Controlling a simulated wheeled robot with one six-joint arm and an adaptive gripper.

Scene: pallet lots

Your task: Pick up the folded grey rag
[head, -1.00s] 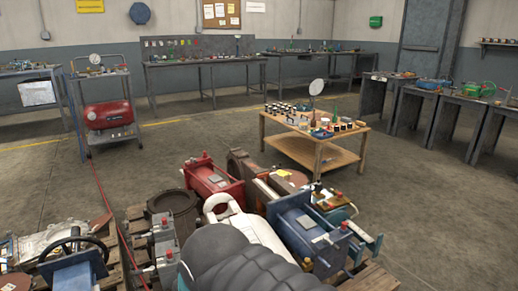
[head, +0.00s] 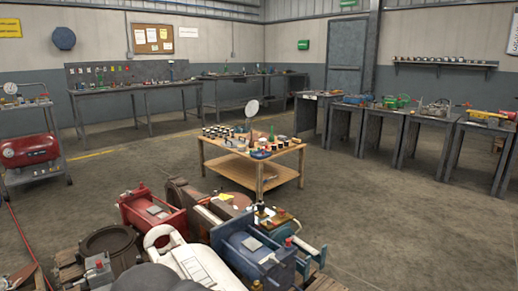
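I cannot pick out a folded grey rag in the head view. Small flat light-grey patches show on a red machine (head: 140,205) and on a blue machine (head: 240,238), but they look like plates rather than cloth. The items on the wooden table (head: 265,178) are too small to tell one by one. My gripper is not in view.
A dark grey rounded shape (head: 150,278) cuts the bottom edge. Grey workbenches (head: 375,115) line the right and back. A red compressor (head: 30,150) stands left. Open floor (head: 390,215) lies right of the table.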

